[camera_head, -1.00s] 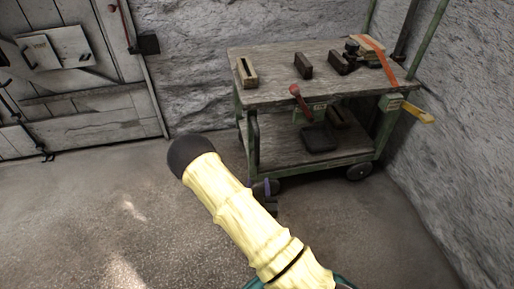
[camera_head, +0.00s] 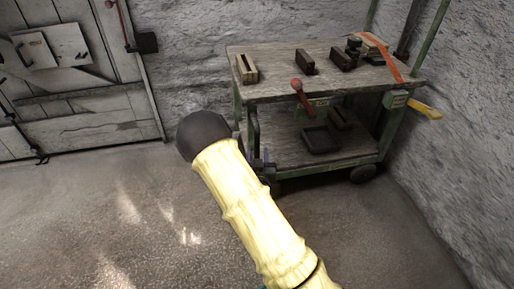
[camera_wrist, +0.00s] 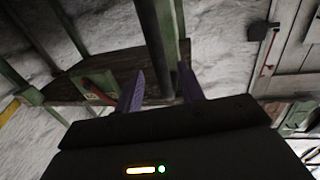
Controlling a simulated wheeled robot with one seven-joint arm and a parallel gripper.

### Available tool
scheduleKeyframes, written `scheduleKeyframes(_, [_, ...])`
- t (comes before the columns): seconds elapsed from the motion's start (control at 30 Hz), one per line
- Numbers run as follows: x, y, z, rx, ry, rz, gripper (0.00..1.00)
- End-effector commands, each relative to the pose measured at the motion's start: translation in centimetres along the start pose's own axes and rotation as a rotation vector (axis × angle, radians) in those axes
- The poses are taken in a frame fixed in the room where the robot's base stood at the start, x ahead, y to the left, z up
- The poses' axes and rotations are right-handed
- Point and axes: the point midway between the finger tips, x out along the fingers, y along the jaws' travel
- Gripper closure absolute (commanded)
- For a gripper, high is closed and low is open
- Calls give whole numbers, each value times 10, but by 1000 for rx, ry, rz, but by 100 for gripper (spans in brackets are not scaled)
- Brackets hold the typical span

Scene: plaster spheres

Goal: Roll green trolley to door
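The green trolley (camera_head: 236,107) stands against the rough wall at the right in the head view, with a worn wooden top and a lower shelf. The door (camera_head: 87,131) is grey-white planks at the far left, with clear floor between it and the trolley. My gripper (camera_head: 264,166) is partly hidden behind my arm, at the trolley's near left corner. In the wrist view my gripper (camera_wrist: 162,88) has its two purple fingers apart. A dark green upright bar (camera_wrist: 163,45) of the trolley shows between and beyond them; I cannot tell whether they touch it.
Small wooden blocks (camera_head: 306,62) and an orange strap (camera_head: 381,55) lie on the trolley top. A red-knobbed lever (camera_head: 298,86) and a yellow handle (camera_head: 426,110) stick out from the trolley. A black tray (camera_head: 320,140) sits on the lower shelf. The floor (camera_head: 90,220) at left is bare.

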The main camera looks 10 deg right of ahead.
Motion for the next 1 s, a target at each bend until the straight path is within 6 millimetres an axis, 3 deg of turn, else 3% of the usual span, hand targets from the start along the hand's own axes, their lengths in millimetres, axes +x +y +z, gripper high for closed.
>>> scheduleKeyframes(0.1, [22,0,2,0,4,1,61])
scheduleKeyframes(0.3, [46,0,1,0,2,0,61])
scheduleKeyframes(0.63, [51,0,0,-1,0,0,61])
scheduleKeyframes(0.67, [51,0,0,-1,0,0,63])
scheduleKeyframes(0.83, [51,0,0,-1,0,0,97])
scheduleKeyframes(1.0, [51,0,0,-1,0,0,100])
